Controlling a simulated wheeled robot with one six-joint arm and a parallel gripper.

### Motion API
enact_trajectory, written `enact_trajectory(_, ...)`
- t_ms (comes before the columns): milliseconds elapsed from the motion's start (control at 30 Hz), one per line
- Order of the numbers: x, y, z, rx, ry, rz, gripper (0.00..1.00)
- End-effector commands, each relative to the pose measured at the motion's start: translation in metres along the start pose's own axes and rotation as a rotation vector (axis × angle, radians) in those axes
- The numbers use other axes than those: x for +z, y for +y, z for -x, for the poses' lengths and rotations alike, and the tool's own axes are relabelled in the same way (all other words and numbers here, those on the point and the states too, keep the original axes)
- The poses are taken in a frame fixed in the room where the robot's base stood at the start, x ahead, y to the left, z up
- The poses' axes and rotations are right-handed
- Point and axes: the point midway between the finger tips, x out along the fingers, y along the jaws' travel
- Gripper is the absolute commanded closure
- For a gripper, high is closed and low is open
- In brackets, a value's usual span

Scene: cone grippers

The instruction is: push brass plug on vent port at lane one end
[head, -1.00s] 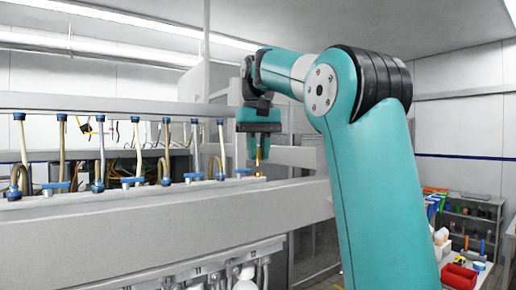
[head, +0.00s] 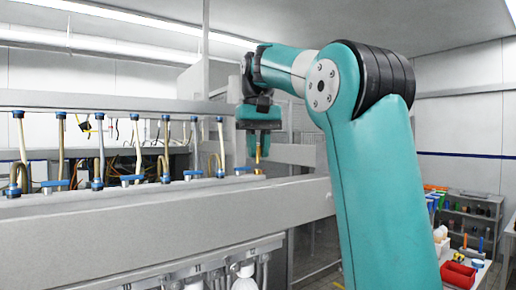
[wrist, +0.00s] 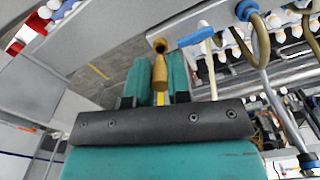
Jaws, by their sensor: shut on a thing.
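The brass plug (wrist: 159,74) is held between the two teal fingers of my gripper (wrist: 159,62), and its narrow end points toward the vent port. The plug also shows below the gripper (head: 258,148) in the head view. The vent port (wrist: 159,45) is a small brass fitting with a dark opening, just beyond the plug in the wrist view. It sits near the right end of the grey rail (head: 258,171) in the head view. The plug appears lined up above the port, but I cannot tell whether they touch.
A blue-handled valve (wrist: 196,37) stands close beside the port. Several upright hoses with blue fittings (head: 98,150) line the rail to the left. A grey beam (head: 150,222) runs in front. A red bin (head: 458,274) and shelves are at the far right.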

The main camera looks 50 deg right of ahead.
Motion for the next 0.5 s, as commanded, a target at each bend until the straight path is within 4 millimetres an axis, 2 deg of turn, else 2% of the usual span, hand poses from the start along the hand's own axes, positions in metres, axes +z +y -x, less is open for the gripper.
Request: enact_trajectory(500, 0.0001, 0.0000, -0.0053, 0.000, 0.000, 0.000, 1.00)
